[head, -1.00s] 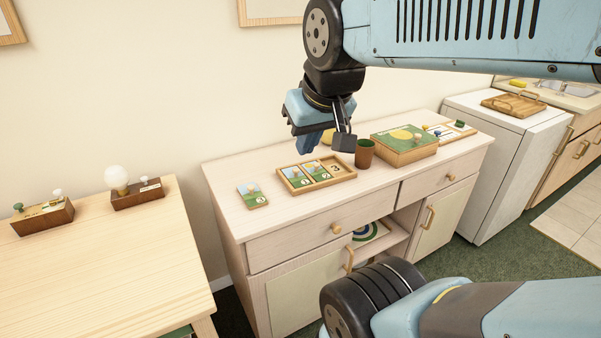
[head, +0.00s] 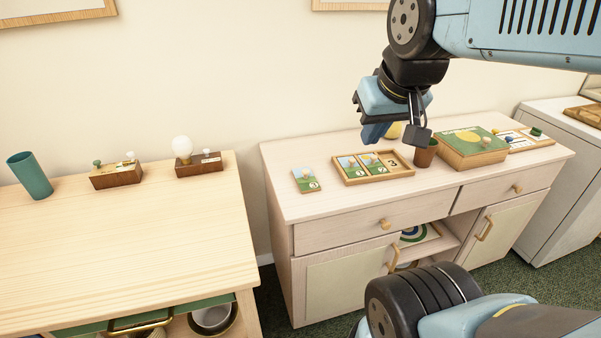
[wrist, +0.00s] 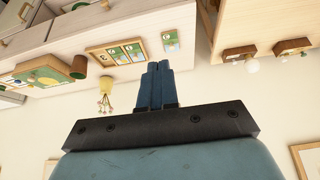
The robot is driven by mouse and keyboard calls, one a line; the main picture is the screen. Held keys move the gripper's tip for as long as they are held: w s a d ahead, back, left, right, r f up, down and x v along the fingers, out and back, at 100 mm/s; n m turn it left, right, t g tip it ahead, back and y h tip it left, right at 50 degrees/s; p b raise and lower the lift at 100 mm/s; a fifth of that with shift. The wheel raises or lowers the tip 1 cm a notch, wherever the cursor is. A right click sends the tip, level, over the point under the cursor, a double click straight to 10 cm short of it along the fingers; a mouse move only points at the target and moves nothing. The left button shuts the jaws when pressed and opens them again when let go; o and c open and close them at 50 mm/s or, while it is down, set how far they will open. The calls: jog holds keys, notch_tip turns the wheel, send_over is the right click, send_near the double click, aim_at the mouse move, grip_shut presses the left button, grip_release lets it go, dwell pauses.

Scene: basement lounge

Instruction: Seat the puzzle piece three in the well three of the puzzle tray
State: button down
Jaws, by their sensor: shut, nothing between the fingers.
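The puzzle tray (head: 352,182) lies on the light wood cabinet, with two picture pieces in its left and middle wells. Its right well (head: 393,163), marked 3, is empty. The loose puzzle piece (head: 305,179), a small picture tile with a number in its corner, lies flat on the cabinet left of the tray, apart from it. The piece (wrist: 171,41) and the tray (wrist: 101,54) also show in the wrist view. My gripper (head: 372,138) is shut and empty, above and behind the tray in the head view. Its blue fingers (wrist: 161,70) are together in the wrist view.
A brown cup (head: 425,154) and a green-topped box (head: 470,150) stand right of the tray. A yellow pot (wrist: 105,86) is behind it. A light wood table (head: 130,245) stands left, across a gap. The cabinet's front left is clear.

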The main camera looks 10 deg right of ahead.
jog(key=c, duration=1.6)
grip_release()
jog(key=shift+w, duration=0.25)
jog(key=o, duration=0.8)
jog(key=shift+m+g+h, duration=0.4)
jog(key=shift+m+h, duration=0.5)
jog(key=w+f, duration=0.1)
jog(key=w, duration=0.3)
jog(key=w+f, duration=0.2)
jog(key=w, duration=0.2)
jog(key=w+f, duration=0.1)
jog(key=w, duration=0.4)
jog(key=shift+a+f, duration=0.1)
jog(key=shift+f, duration=0.15)
jog(key=m, duration=0.1)
send_near(306, 171)
jog(key=f, duration=0.1)
jog(key=w+f, duration=0.1)
jog(key=shift+w+f+g+y, duration=0.25)
jog(key=shift+g+y, duration=0.05)
jog(key=shift+d+x, duration=0.15)
jog(key=shift+x, duration=1.3)
jog(key=shift+d+x, duration=0.15)
jog(key=shift+x, duration=1.3)
